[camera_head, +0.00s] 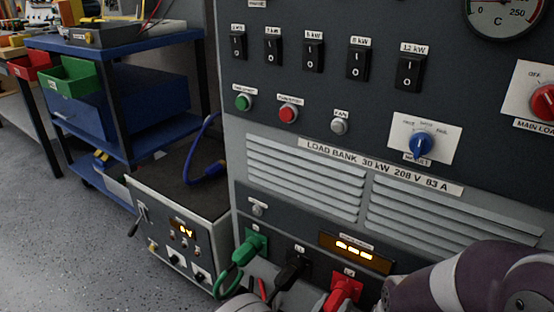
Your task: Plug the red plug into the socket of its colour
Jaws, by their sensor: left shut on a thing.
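The red plug (343,294) is at the red socket (352,282) low on the load bank's front, at the bottom edge of the view. Plug and socket overlap in the picture, so I cannot tell how deep the plug sits. My left gripper (330,303) is shut on the red plug, its fingers partly cut off by the frame's lower edge. My right gripper is not visible.
A green plug (248,250) with a green cable and a black plug (290,274) are at sockets to the left. A lit amber display (355,252) is above the red socket. A grey instrument box (172,232) and blue cart (120,100) stand left.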

